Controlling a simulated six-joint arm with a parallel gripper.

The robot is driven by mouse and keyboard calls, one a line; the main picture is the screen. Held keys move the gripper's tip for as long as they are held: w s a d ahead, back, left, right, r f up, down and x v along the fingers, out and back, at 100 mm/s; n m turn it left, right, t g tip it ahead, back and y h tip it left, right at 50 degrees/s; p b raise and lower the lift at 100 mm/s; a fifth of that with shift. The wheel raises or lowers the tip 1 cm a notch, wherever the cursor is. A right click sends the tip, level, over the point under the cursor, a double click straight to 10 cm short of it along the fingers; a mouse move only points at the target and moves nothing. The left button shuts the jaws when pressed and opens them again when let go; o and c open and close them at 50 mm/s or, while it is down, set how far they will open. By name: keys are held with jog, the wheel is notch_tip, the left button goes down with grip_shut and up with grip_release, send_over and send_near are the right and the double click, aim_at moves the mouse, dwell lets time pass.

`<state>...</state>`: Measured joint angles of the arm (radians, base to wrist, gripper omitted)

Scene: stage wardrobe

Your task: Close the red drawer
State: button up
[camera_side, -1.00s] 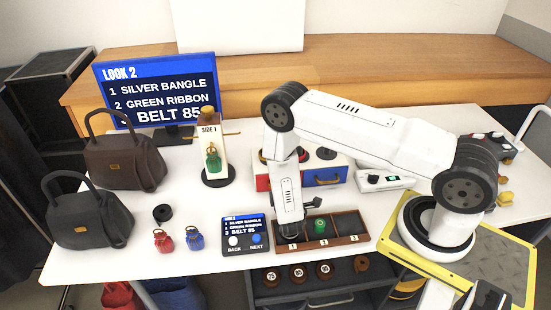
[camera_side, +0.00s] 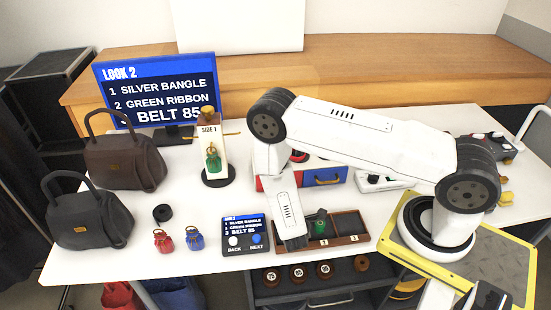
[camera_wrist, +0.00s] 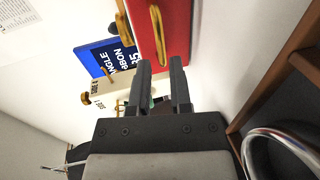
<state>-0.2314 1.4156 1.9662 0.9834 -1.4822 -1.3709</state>
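The red drawer (camera_side: 260,183) is the left drawer of a white cabinet behind the tray. In the side view my arm covers most of it, and how far it stands out is hard to tell. In the wrist view its red front (camera_wrist: 178,30) with a gold handle (camera_wrist: 157,35) fills the upper middle. My gripper (camera_wrist: 161,78) is open and empty, its two dark fingers apart and pointing at the lower end of the red front. Contact cannot be told. In the side view my fingers are mostly hidden by the arm.
A blue drawer (camera_side: 325,177) sits right of the red one. The wooden tray (camera_side: 346,226) holds a green spool-like item (camera_side: 320,227). A stand with a green pouch (camera_side: 213,160) is left of the cabinet, with the screen (camera_side: 158,92) behind. A button panel (camera_side: 246,232) lies left of the tray.

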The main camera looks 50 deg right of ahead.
jog(key=shift+v, duration=1.1)
jog(key=shift+w+a+r, duration=0.15)
jog(key=shift+w+r, duration=0.05)
jog(key=shift+w, duration=0.2)
jog(key=w+a+r+m+g+y, duration=0.35)
jog(key=a+r+m+y, duration=0.25)
jog(key=r+y, duration=0.4)
jog(key=s+d+r+m+g, duration=0.1)
jog(key=s+r+m+g, duration=0.2)
jog(key=s+r, duration=0.9)
jog(key=shift+s+d+g+y, duration=0.3)
jog(key=shift+d+g+y, duration=0.1)
jog(key=shift+g, duration=0.45)
